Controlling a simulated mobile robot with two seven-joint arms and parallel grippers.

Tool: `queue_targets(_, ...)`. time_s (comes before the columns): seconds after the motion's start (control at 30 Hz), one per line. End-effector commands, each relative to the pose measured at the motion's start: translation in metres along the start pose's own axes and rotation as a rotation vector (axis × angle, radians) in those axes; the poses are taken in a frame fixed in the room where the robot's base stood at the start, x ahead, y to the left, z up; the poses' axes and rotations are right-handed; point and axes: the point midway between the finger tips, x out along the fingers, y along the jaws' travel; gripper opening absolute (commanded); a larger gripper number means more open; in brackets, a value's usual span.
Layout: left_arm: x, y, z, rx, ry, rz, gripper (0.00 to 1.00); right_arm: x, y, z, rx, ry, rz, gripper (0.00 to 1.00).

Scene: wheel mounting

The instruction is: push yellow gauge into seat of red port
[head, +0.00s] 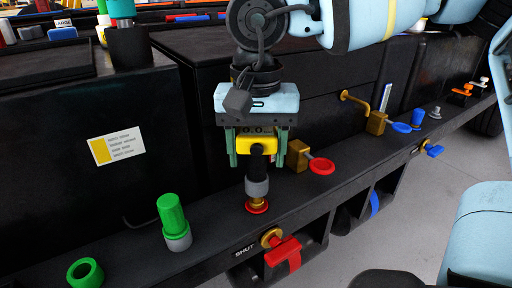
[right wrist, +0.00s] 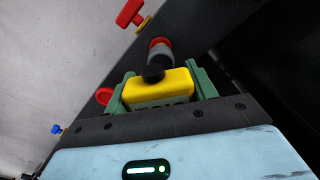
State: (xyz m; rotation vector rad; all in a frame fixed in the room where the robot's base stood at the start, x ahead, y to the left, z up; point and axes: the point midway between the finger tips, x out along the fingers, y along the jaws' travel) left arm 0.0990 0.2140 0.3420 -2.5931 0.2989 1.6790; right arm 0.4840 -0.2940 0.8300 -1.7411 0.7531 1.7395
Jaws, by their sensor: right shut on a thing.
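The yellow gauge (head: 257,145) is between the green fingers of my right gripper (head: 256,158), which is shut on it; the gauge also shows in the right wrist view (right wrist: 160,88). Its black stem points down toward a grey collar (head: 257,187). Below the collar is a brass fitting with a red ring, the red port (head: 256,208), on the black ledge. Gauge, collar and port look nearly in line. In the right wrist view the grey collar with red (right wrist: 161,51) lies just beyond the stem. I cannot tell how deep anything sits. My left gripper is not in view.
A red-handled valve (head: 284,252) marked SHUT is on the ledge's front. A red round handle (head: 321,166) is right of the gripper. A green-capped fitting (head: 173,217) and a green ring (head: 85,272) stand left. Blue-handled fittings (head: 402,127) are farther right.

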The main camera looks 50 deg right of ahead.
Motion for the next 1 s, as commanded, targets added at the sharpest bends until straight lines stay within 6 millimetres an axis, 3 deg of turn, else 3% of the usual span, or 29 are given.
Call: queue_targets(1.0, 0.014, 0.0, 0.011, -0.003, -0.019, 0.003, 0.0, 0.026, 0.0, 0.0, 0.001, -0.001, 0.0, 0.29)
